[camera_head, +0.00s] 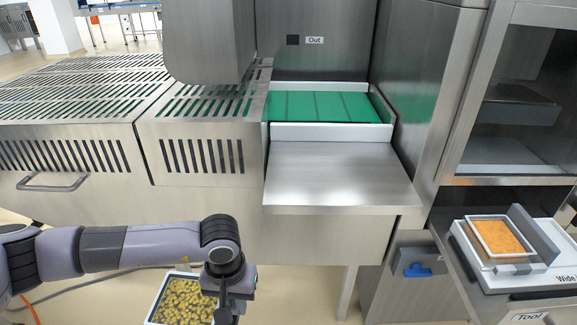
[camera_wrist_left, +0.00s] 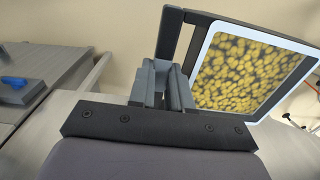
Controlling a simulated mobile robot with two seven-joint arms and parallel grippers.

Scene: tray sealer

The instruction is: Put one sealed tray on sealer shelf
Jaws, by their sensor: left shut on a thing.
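The tray with yellow pieces (camera_head: 178,298) is at the bottom of the head view, left of centre, below the shelf's level. It has a white rim; whether a film covers it is hard to tell. My left gripper (camera_head: 222,300) is at its right side, partly hidden by my wrist. In the left wrist view the fingers (camera_wrist_left: 165,85) are shut at the dark edge of the tray (camera_wrist_left: 250,75), which is tilted in that view. The bare metal sealer shelf (camera_head: 338,178) juts out below the "Out" opening, with nothing on it. My right gripper is not in view.
A green conveyor (camera_head: 325,107) with a white front lip (camera_head: 330,132) lies behind the shelf. Slotted metal covers (camera_head: 70,90) stand left. At right, an orange-filled tray (camera_head: 498,238) sits on a white and grey fixture. A blue-handled item (camera_head: 417,270) is below the shelf's right side.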

